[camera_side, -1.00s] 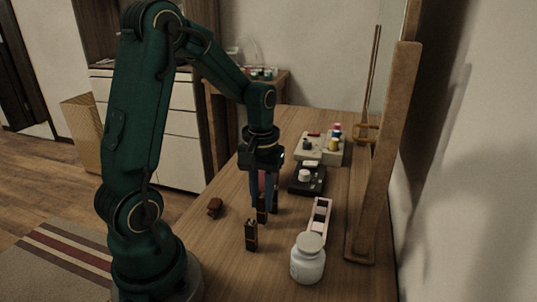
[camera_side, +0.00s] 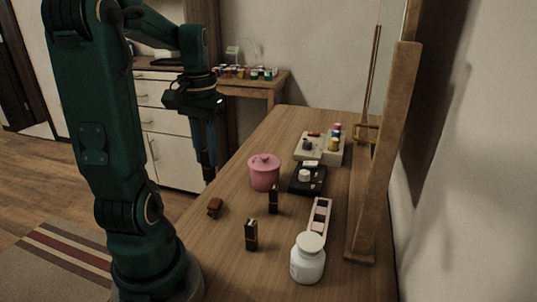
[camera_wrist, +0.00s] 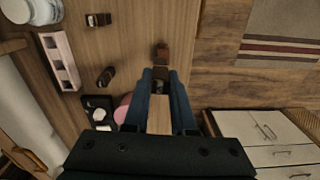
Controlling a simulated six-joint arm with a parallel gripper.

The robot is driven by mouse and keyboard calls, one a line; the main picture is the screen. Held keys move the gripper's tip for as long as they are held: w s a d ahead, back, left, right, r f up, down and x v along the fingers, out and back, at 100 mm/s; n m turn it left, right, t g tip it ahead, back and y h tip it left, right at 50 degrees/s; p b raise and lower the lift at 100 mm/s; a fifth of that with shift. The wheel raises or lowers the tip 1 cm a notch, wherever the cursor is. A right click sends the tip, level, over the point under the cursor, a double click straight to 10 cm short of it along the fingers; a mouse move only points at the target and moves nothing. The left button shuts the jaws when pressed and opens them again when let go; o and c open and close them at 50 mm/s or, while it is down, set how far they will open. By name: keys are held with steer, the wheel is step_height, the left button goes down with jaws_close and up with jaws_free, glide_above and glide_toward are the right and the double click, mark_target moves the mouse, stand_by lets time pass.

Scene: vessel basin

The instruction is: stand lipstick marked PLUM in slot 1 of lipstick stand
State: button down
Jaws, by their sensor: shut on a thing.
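My gripper (camera_side: 207,158) is shut on a dark lipstick (camera_side: 208,173), held upright off the left edge of the table. In the wrist view my gripper (camera_wrist: 161,76) shows the held lipstick's dark end between the fingertips. No name can be read on it. Two other dark lipsticks stand on the table: a nearer one (camera_side: 251,235) and a farther one (camera_side: 273,200). They also show in the wrist view, one (camera_wrist: 98,20) near the top and one (camera_wrist: 105,77) lower. The pale pink lipstick stand (camera_side: 327,204), with dark slots in a row, lies right of them. Its slot numbers cannot be read.
A white jar (camera_side: 308,262) stands in front of the stand. A pink lidded pot (camera_side: 264,173), a black box (camera_side: 307,181) and a pale tray (camera_side: 318,151) are farther back. A small brown object (camera_side: 214,208) lies near the left edge. A wooden frame (camera_side: 378,180) stands at right.

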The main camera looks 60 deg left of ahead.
steer(key=shift+s+r+m, duration=0.1)
steer(key=shift+m, duration=0.3)
steer(key=w+r+m, duration=0.2)
steer(key=w+m, duration=1.3)
steer(key=m, duration=0.1)
steer(key=shift+w+d+f, duration=1.35)
steer(key=shift+d+f, duration=0.4)
steer(key=shift+f, duration=0.3)
steer(key=shift+w+d+f, duration=1.35)
steer(key=shift+d+f, duration=0.35)
steer(key=shift+f, duration=0.35)
steer(key=shift+w+d+f, duration=1.35)
steer(key=shift+d+f, duration=0.4)
steer(key=shift+f, duration=0.3)
steer(key=shift+f, duration=0.15)
steer(key=c, duration=0.7)
jaws_free()
steer(key=shift+c, duration=0.2)
